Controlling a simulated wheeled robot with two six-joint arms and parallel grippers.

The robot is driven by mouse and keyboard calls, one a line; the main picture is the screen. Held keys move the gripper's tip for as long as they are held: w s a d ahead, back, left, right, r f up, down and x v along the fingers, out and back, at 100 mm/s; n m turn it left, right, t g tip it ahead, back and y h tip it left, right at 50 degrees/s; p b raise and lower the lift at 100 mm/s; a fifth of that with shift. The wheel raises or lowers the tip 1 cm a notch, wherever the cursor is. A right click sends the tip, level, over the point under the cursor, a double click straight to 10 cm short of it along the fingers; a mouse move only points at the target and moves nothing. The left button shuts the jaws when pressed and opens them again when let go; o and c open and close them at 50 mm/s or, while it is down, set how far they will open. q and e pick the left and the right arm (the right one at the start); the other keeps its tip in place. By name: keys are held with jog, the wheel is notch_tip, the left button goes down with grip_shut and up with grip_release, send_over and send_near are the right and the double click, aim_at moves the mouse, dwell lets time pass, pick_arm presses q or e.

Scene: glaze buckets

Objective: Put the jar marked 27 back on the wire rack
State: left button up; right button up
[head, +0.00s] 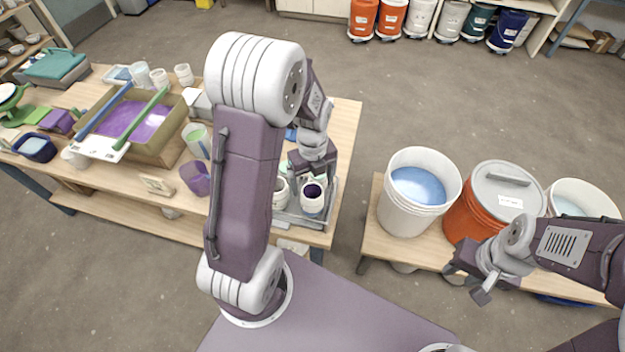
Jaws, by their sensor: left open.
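A small white jar with dark purple glaze (313,203) stands at the right end of the near table, and another white jar (280,196) stands just left of it, partly behind my arm. Both are at a grey metal rack or tray (327,213); I cannot tell if it is the wire rack. No number 27 is readable on any jar. My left gripper (313,172) is open, just above and behind the purple-glaze jar; contact cannot be told. My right gripper (466,282) looks open and empty, in front of the bucket bench.
A wooden basin of purple glaze (180,142) and several cups crowd the left table (345,125). On the right bench (374,232) stand a white bucket of blue glaze (400,212), a lidded orange bucket (462,220) and another white bucket (585,190). Floor shows between.

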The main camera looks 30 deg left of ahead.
pick_arm(q)
jog(key=shift+s+d+r+n, duration=0.2)
jog(key=shift+s+d+n, duration=0.05)
jog(key=shift+n, duration=0.65)
jog(key=s+d+n+b, duration=0.1)
jog(key=s+n, duration=0.3)
jog(key=n, duration=0.8)
jog(key=s+d+r+n+t, duration=0.1)
jog(key=s+d+n, duration=0.2)
jog(key=n, duration=0.9)
jog(key=shift+s+d+b, duration=0.2)
jog(key=shift+s+b, duration=0.2)
